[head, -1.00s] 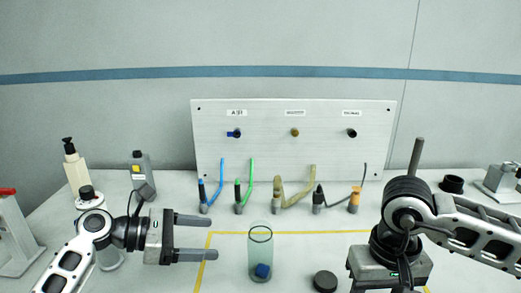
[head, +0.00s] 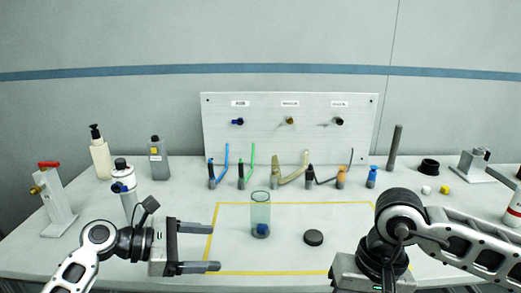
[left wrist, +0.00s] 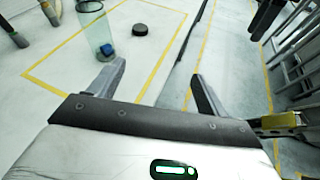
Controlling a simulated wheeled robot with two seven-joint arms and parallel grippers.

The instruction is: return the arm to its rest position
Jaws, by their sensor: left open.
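My left gripper (head: 212,247) is open and empty. In the head view it is at the left edge of the yellow outline, left of the clear tube. Its two fingers also show apart in the left wrist view (left wrist: 155,85), with nothing between them. My right gripper (head: 362,280) is at the bottom right of the head view. Its fingers are cut off by the frame's lower edge. The clear tube (head: 260,212) stands upright inside the yellow outline with a blue piece (head: 262,230) at its bottom. A black round cap (head: 313,237) lies to its right.
A panel (head: 290,150) with three labelled ports stands at the back. Several hose ends (head: 212,180) stand before it. A pump bottle (head: 99,155), a grey bottle (head: 158,162), a white bottle (head: 127,190) and a red-handled stand (head: 55,205) are on the left.

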